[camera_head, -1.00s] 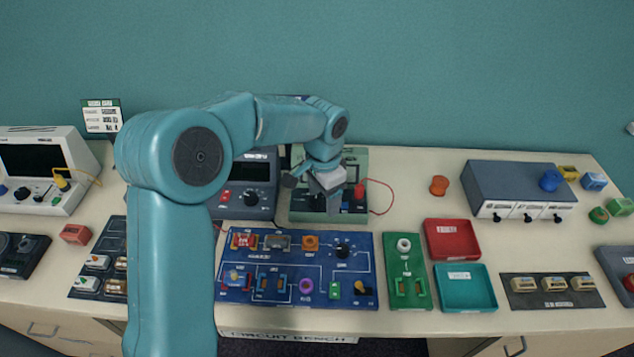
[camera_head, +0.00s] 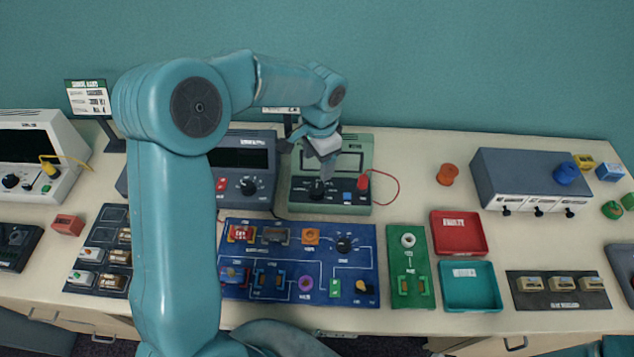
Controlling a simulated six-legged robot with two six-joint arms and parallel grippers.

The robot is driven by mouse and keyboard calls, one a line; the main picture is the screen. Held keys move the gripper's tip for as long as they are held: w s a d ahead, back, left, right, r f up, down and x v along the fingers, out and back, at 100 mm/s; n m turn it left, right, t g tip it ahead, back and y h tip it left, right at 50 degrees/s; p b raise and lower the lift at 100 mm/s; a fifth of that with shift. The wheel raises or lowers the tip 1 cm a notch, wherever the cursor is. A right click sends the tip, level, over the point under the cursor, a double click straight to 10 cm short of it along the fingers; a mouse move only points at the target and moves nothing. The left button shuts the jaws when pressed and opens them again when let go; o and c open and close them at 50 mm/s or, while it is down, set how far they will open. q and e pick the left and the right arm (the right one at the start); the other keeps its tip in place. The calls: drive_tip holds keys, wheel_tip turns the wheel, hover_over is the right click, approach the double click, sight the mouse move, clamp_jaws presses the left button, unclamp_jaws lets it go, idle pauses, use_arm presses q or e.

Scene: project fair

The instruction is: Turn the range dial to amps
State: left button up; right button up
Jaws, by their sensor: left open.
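The green meter (camera_head: 365,153) stands at the back middle of the bench, with a screen and a dark lower panel. A black round dial (camera_head: 316,188), apparently the range dial, sits on the left of that panel. Its pointer and markings are too small to read. My left gripper (camera_head: 325,172) reaches over the meter from behind my arm. It is open, with its fingers pointing down in front of the screen, close to the dial. I cannot tell whether they touch it. My right gripper is not in view.
A grey supply (camera_head: 262,160) with its own black knob stands left of the meter. A red plug (camera_head: 363,182) and red lead are at the meter's right. The blue circuit board (camera_head: 325,265) lies in front. A red tray (camera_head: 458,216) and teal tray (camera_head: 485,300) are to the right.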

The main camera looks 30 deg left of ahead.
sight(318, 189)
use_arm(q)
wheel_tip(318, 189, down, 10)
drive_tip(key=shift+w+a+f+b, duration=0.1)
drive_tip(key=shift+b, duration=0.35)
drive_tip(key=shift+w+f, duration=0.1)
drive_tip(key=shift+f, duration=0.1)
drive_tip(key=shift+c, duration=0.9)
drive_tip(key=c, duration=0.9)
